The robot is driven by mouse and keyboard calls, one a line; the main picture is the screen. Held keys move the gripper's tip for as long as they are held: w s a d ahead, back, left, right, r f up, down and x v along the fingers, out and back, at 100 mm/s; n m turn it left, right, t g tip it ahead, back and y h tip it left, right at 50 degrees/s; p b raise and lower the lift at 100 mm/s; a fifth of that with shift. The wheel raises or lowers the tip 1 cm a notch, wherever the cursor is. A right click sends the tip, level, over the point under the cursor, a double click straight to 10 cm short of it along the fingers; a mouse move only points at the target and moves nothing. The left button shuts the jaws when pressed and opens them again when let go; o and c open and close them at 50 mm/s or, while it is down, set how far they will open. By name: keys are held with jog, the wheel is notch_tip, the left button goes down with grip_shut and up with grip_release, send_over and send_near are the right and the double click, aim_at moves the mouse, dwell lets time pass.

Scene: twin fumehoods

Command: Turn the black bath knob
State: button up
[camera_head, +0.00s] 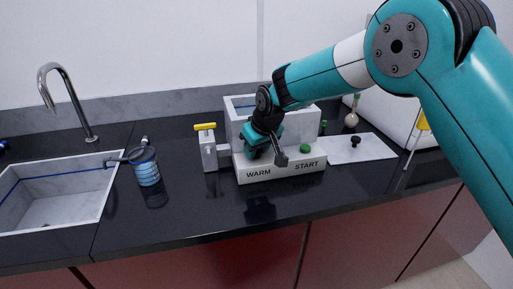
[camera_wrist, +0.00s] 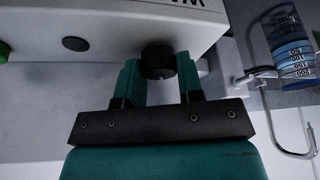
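The bath is a light grey box with a white front panel (camera_head: 283,169) marked WARM and START, in the middle of the counter. My gripper (camera_head: 268,150) is at its front, over the left part of the panel, and hides the knob in the head view. In the wrist view the black knob (camera_wrist: 158,61) sticks out of the panel between the two teal fingertips of my gripper (camera_wrist: 160,76). The fingers stand apart on either side of the knob, very close to it. I cannot tell whether they press on it.
A green button (camera_head: 304,148) is on the bath's right side. A yellow-handled grey fixture (camera_head: 207,148) stands left of the bath. A beaker with blue liquid (camera_head: 145,166) and a sink (camera_head: 50,195) are farther left. A white plate (camera_head: 358,148) is at right. The counter front (camera_head: 190,222) is clear.

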jog(key=shift+a+m+t+h, duration=0.1)
jog(key=shift+m+t+h, duration=0.25)
jog(key=shift+m, duration=0.85)
jog(key=shift+m+h, duration=0.45)
jog(key=shift+m, duration=0.65)
jog(key=o, duration=0.9)
jog(key=b+v, duration=0.2)
jog(key=v, duration=1.5)
jog(key=shift+s+r, duration=0.15)
jog(key=shift+r, duration=0.05)
